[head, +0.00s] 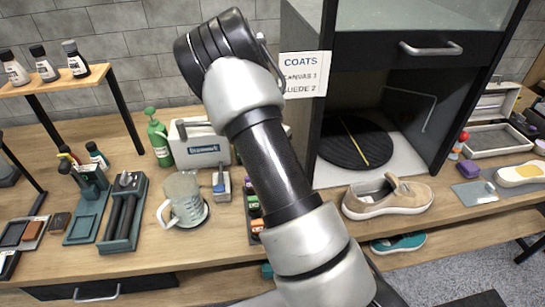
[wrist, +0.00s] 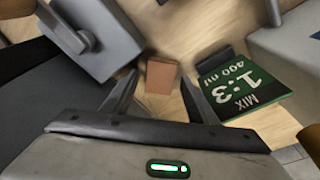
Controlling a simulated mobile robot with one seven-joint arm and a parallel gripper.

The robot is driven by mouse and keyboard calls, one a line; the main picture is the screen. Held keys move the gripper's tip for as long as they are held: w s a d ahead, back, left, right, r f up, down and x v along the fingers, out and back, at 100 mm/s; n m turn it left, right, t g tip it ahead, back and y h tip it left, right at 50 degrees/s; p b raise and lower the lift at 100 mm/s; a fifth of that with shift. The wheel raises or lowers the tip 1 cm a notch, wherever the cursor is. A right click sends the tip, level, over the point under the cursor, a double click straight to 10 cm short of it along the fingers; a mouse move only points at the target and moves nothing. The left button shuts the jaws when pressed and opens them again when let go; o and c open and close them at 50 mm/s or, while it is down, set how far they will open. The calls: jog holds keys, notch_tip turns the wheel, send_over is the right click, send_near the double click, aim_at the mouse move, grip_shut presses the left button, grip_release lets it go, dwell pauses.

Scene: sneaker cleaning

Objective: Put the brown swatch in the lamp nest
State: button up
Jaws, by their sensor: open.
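A small brown square piece (wrist: 160,76), which looks like the brown swatch, lies on the wood tabletop in the wrist view. My gripper (wrist: 158,88) is open, with one finger on each side of the piece's near end. No grip on it shows. In the head view my arm covers the gripper and this spot. I cannot tell which holder is the lamp nest.
A grey box (wrist: 95,35) stands left of the brown piece and a dark green "MIX 1:3" card (wrist: 240,84) lies right. The head view shows a measuring jug (head: 184,197), a beige shoe (head: 388,197) and a dark cabinet (head: 410,50).

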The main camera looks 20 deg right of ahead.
jog(key=shift+o, duration=0.5)
notch_tip(320, 180, up, 12)
jog(key=s+a+p, duration=0.1)
jog(key=shift+a+f, duration=0.25)
notch_tip(320, 180, up, 6)
jog(key=p, duration=1)
jog(key=f+b, duration=0.4)
jog(key=f, duration=0.2)
jog(key=d+f+b, duration=0.1)
jog(key=f+b, duration=0.3)
jog(key=f, duration=0.2)
jog(key=w+f+b, duration=0.1)
jog(key=f+b, duration=0.3)
jog(key=f, duration=0.2)
jog(key=shift+d+f, duration=0.1)
jog(key=shift+d, duration=0.1)
jog(key=c, duration=1.2)
notch_tip(320, 180, up, 10)
jog(key=p, duration=0.7)
jog(key=s+a+r+n+y+p, duration=0.1)
jog(key=s+a+r+n, duration=0.4)
jog(key=s+a+n, duration=0.6)
jog(key=s+p, duration=0.1)
jog(key=s, duration=0.1)
jog(key=shift+s+a+y, duration=0.3)
jog(key=shift+s+a, duration=0.05)
jog(key=shift+a, duration=0.05)
